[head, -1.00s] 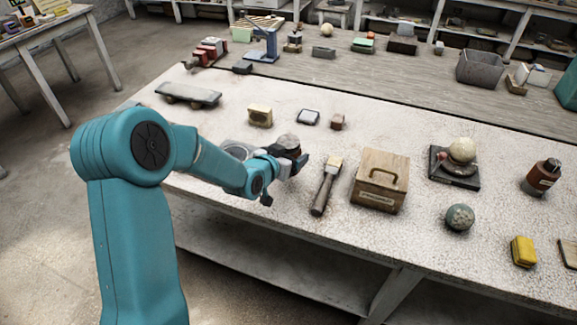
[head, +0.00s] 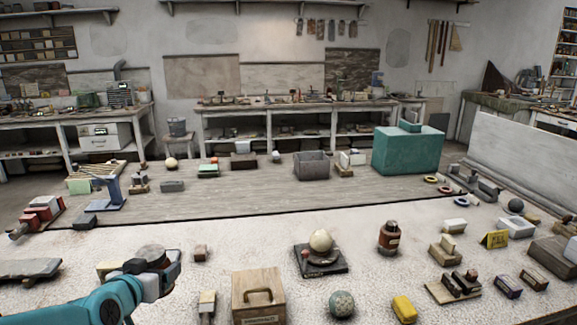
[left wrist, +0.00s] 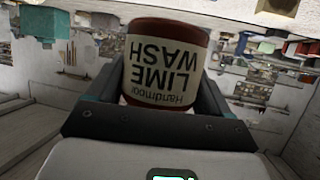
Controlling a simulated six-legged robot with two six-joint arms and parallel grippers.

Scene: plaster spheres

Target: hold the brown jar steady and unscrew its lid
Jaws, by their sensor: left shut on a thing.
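The brown jar (left wrist: 166,28) is held between the fingers of my left gripper (left wrist: 160,88) in the left wrist view. Its pale label reads "LIME WASH" and appears upside down there; the gripper hides one end of the jar. In the head view my left gripper (head: 156,270) is at the lower left, shut on the jar, whose round greyish lid (head: 152,252) shows on top. Most of the jar's side is hidden there. I cannot tell whether the lid is loosened. My right gripper is not in view.
A red-brown bottle (head: 389,240) with a dark cap stands farther right. A small block (head: 201,253), a brush (head: 207,302), a wooden box (head: 258,298), a ball on a dark stand (head: 320,262) and a greenish sphere (head: 341,304) are nearby. Pale tabletop (head: 250,238) lies bare beyond.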

